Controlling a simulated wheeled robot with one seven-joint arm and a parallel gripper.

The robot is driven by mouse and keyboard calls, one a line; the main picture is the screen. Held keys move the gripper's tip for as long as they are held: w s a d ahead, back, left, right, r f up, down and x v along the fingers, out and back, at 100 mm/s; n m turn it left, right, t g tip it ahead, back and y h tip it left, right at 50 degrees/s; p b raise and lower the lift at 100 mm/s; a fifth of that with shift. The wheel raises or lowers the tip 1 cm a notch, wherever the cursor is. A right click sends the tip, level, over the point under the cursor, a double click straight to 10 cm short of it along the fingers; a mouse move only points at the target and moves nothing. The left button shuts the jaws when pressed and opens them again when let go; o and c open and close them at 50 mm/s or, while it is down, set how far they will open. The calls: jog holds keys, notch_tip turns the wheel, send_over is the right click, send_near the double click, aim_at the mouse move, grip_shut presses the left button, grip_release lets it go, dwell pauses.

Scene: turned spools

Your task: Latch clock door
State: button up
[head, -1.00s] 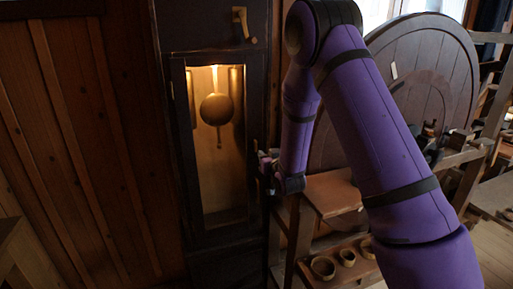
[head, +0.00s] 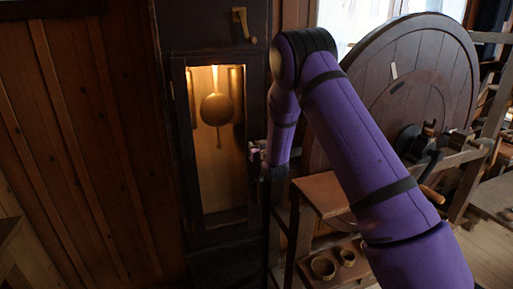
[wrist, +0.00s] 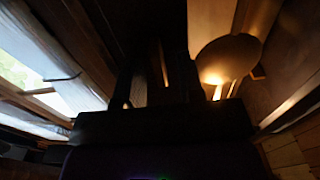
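The clock door (head: 180,130) is a dark frame around a lit glass opening, and it looks closed against the tall dark clock case. A round brass pendulum (head: 217,109) hangs behind it; its disc also shows in the wrist view (wrist: 228,58). My gripper (head: 256,153) is at the right edge of the door, about halfway up its height. The fingers are small and dark there, and the wrist view is too dark to show whether they are apart or closed. A wooden latch piece (head: 241,20) sits above the door on the case, clear of my gripper.
A large dark wooden wheel (head: 425,75) with a crank stands right of the clock, behind my arm. A low wooden bench (head: 325,192) and a shelf with several small round spools (head: 323,267) stand below it. A plank wall lies left.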

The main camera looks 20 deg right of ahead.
jog(key=shift+w, duration=0.2)
grip_shut()
